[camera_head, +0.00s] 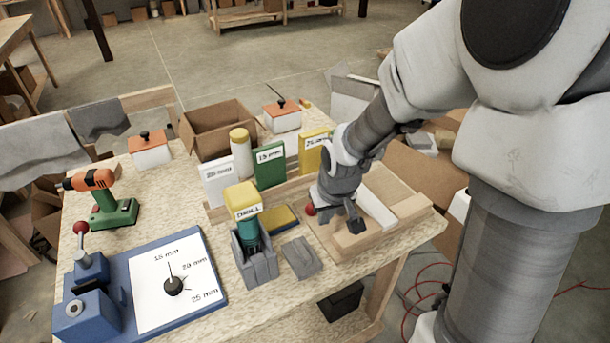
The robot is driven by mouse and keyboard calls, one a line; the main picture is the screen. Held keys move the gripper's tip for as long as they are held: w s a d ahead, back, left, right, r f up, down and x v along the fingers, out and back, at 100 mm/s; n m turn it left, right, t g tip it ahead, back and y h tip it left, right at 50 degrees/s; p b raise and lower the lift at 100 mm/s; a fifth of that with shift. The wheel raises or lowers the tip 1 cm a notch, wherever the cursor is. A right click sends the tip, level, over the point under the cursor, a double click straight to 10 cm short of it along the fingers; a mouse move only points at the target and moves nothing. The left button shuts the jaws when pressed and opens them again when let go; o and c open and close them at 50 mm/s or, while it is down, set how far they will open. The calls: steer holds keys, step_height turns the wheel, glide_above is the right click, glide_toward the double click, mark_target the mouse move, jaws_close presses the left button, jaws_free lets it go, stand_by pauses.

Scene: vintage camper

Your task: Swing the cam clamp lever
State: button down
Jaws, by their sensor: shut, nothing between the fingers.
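A wooden fixture board (349,241) lies at the right of the workbench. A red ball knob (310,209) shows at its left side, close against my gripper, and looks like the end of the cam clamp lever. A dark piece (355,223) stands on the board just right of my gripper; I cannot tell if it is part of the clamp. My gripper (325,208) is shut and empty, low over the board beside the red knob. Whether it touches the knob is unclear. The lever's shaft and pivot are mostly hidden behind my gripper.
Upright cards (269,165) and a cardboard box (216,128) stand behind. A blue fixture (95,305) with another red-knobbed lever is at the front left.

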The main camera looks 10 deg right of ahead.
steer(key=w+f, duration=0.3)
steer(key=w, duration=0.1)
steer(key=shift+w+a+f, duration=0.35)
steer(key=shift+w+f, duration=0.05)
steer(key=shift+w+a+f+b, duration=0.1)
steer(key=shift+b, duration=0.3)
